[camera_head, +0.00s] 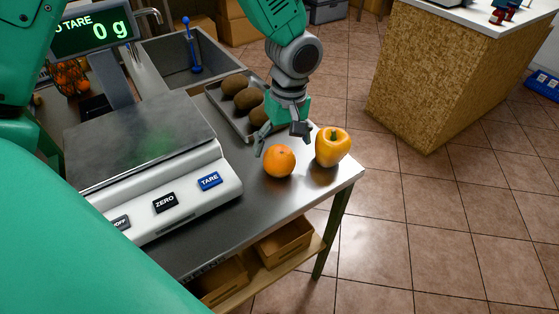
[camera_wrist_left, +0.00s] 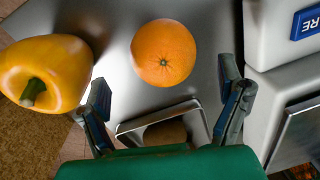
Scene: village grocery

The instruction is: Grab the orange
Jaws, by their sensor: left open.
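The orange (camera_head: 279,161) sits on the steel counter, between the scale and a yellow-orange bell pepper (camera_head: 333,147). My left gripper (camera_head: 281,143) is open just behind and above the orange in the head view, with its fingers spread and nothing between them. In the left wrist view the orange (camera_wrist_left: 164,53) lies ahead of the gap between the two fingertips (camera_wrist_left: 166,95). The pepper (camera_wrist_left: 44,72) is close to the left finger in that view. My right gripper does not show.
A scale (camera_head: 150,141) reading 0 g stands left of the orange. A metal tray (camera_head: 214,94) with several brown kiwis (camera_head: 235,84) is behind it. A sink (camera_head: 176,58) is at the back. The steel counter's (camera_head: 300,195) front right corner is bare.

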